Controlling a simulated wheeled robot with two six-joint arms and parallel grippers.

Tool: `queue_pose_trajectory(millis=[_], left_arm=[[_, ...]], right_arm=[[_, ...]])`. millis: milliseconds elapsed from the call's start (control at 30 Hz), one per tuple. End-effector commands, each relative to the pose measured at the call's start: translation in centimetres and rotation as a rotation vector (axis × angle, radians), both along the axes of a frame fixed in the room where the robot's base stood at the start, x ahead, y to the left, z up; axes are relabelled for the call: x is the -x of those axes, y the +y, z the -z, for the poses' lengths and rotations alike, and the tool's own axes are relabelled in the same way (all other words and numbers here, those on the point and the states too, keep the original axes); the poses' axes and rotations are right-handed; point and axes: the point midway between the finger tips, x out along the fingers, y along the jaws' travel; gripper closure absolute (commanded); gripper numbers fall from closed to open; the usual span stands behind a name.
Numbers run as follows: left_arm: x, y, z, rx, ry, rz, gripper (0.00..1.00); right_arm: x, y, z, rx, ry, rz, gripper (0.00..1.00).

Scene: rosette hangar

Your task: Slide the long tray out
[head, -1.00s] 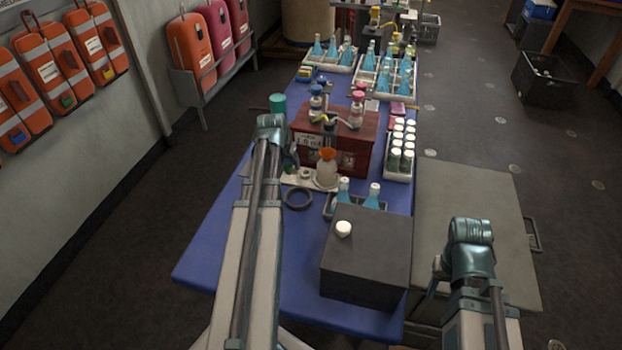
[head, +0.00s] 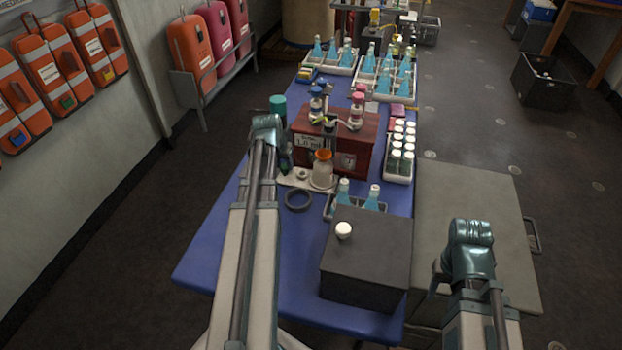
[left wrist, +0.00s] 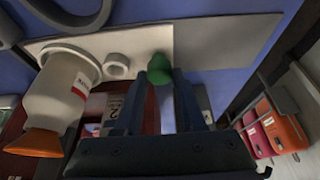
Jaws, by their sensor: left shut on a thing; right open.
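In the left wrist view a long flat pale strip lies on the blue table, white (left wrist: 60,45) on one side and grey (left wrist: 225,45) on the other. I cannot tell whether it is one tray or two pieces. A green knob (left wrist: 159,68) stands at the seam. My left gripper (left wrist: 163,82) is shut on this green knob. In the head view the white part (head: 292,180) shows beside the red box, and my left gripper (head: 286,158) is mostly hidden behind its wrist. My right gripper (head: 438,276) is open, partly hidden, above the grey cabinet top.
A bottle with an orange cap (head: 322,170) stands close to the gripper. A dark ring (head: 298,200), a red box (head: 345,150), a dark grey box (head: 365,260) and a vial rack (head: 400,150) crowd the blue table (head: 215,250). The table's left front is clear.

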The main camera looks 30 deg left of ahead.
Motion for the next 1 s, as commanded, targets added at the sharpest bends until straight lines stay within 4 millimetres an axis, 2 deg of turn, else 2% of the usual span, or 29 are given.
queue_pose_trajectory(millis=[1000], left_arm=[[1.4,4.7,0.0,-0.001,-0.001,-0.001,0.97]], right_arm=[[0.0,0.0,0.0,0.0,0.0,0.0,0.5]])
